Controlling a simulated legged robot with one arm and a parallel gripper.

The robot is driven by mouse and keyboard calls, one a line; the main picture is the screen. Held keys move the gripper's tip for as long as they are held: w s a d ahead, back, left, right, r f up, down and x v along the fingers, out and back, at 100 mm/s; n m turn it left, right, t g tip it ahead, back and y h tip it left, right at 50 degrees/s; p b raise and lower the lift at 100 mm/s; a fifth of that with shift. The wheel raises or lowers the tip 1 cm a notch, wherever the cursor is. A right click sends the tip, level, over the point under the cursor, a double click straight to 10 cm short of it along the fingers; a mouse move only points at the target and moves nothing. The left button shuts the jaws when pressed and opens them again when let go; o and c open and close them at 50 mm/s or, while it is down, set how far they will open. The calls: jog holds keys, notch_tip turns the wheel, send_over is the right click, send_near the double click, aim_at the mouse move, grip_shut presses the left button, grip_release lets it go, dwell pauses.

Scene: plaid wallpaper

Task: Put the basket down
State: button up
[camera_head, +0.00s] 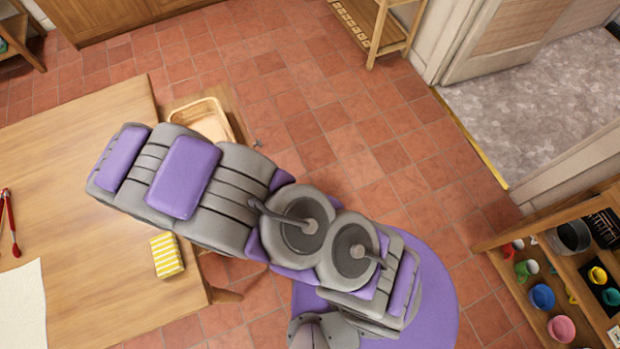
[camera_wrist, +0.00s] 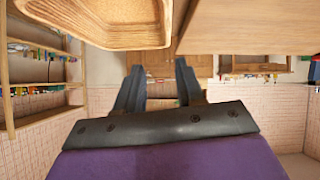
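The basket (camera_head: 203,120) is a light tan, shallow, rounded tray-like container. In the head view it shows beyond my arm, at the right edge of the wooden table; my arm hides its near side. In the wrist view the basket (camera_wrist: 95,35) fills the upper left, above and left of the fingers. My gripper (camera_wrist: 158,82) shows in the wrist view with its two dark fingers apart and nothing between them. The fingers appear clear of the basket. In the head view I cannot make out the fingers.
The wooden table (camera_head: 75,140) bears a yellow striped sponge (camera_head: 166,255), red-handled utensils (camera_head: 10,225) and a white cloth (camera_head: 22,305). A brown seat-like surface (camera_head: 228,101) lies by the basket. A shelf with several cups (camera_head: 541,297) stands lower right. Tiled floor (camera_head: 330,110) is clear beyond.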

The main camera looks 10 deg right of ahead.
jog(key=d+r+m+g+y, duration=0.1)
jog(key=d+r+g, duration=0.3)
jog(key=d+r, duration=0.6)
jog(key=s+d+r+g, duration=0.3)
jog(key=s+d+r, duration=0.3)
jog(key=d+r, duration=0.4)
jog(key=s+d+r+m+g+h, duration=0.1)
jog(key=s+d+r+g, duration=0.1)
jog(key=s+d, duration=0.9)
jog(key=s+d+r+m+g+h, duration=0.2)
jog(key=s+d+r+g, duration=0.1)
jog(key=s+d, duration=0.9)
jog(key=shift+s+d+r+g, duration=0.25)
jog(key=shift+s+r, duration=0.2)
jog(key=shift+s, duration=0.5)
jog(key=shift+a, duration=0.1)
